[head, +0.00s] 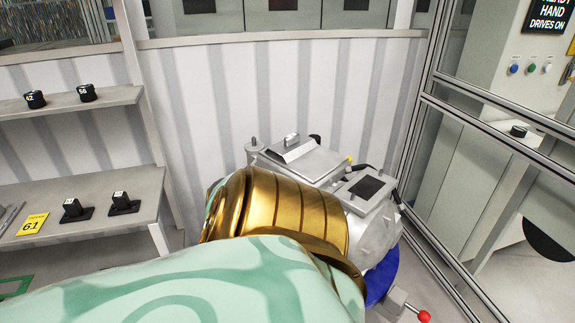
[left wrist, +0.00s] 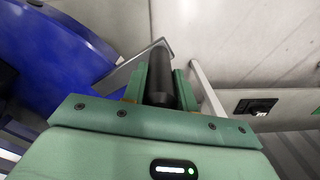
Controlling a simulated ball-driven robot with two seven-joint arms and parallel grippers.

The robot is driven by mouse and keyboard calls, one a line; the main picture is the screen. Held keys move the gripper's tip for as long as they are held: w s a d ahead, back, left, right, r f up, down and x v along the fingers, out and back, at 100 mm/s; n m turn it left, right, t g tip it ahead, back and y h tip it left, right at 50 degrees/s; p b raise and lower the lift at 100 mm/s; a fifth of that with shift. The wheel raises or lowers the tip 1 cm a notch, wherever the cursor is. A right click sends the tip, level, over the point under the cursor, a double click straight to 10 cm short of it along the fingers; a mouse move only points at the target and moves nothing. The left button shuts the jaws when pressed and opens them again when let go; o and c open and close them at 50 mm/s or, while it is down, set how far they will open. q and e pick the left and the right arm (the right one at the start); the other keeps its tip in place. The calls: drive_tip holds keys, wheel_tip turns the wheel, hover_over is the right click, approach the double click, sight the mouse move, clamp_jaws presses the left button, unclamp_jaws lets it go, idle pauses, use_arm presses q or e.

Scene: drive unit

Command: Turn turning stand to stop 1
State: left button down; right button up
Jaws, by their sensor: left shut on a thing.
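The turning stand is blue and shows low in the head view (head: 383,276), under a grey drive unit (head: 375,235). In the left wrist view, part of its round blue body (left wrist: 60,50) fills the upper left. My left gripper (left wrist: 160,88) has its green fingers on either side of a black cylindrical handle (left wrist: 160,72) and is shut on it. A grey bar runs from near the handle toward the blue body. My gold and green arm hides the left gripper, the handle and much of the stand in the head view. My right gripper is not in view.
A shelf rack (head: 95,205) with small black parts and a yellow 61 card (head: 33,224) stands at the left. A metal-framed fence (head: 480,108) runs along the right. A red-knobbed lever (head: 424,316) juts out at the bottom. A ribbed wall closes the back.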

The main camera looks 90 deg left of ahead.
use_arm(q)
drive_tip(key=shift+s+a, duration=0.25)
drive_tip(key=shift+s, duration=0.05)
drive_tip(key=shift+a+r, duration=0.1)
drive_tip(key=shift+a, duration=0.05)
drive_tip(key=shift+s+a+r, duration=0.1)
drive_tip(key=shift+s+a, duration=0.05)
drive_tip(key=c, duration=1.1)
unclamp_jaws()
drive_tip(key=shift+c, duration=0.2)
drive_tip(key=shift+o, duration=0.2)
drive_tip(key=shift+s+a+f, duration=0.1)
drive_tip(key=shift+s+f, duration=0.05)
drive_tip(key=shift+f, duration=0.05)
drive_tip(key=shift+r, duration=0.2)
wheel_tip(320, 180, up, 16)
drive_tip(key=p, duration=0.9)
drive_tip(key=shift+p, duration=0.3)
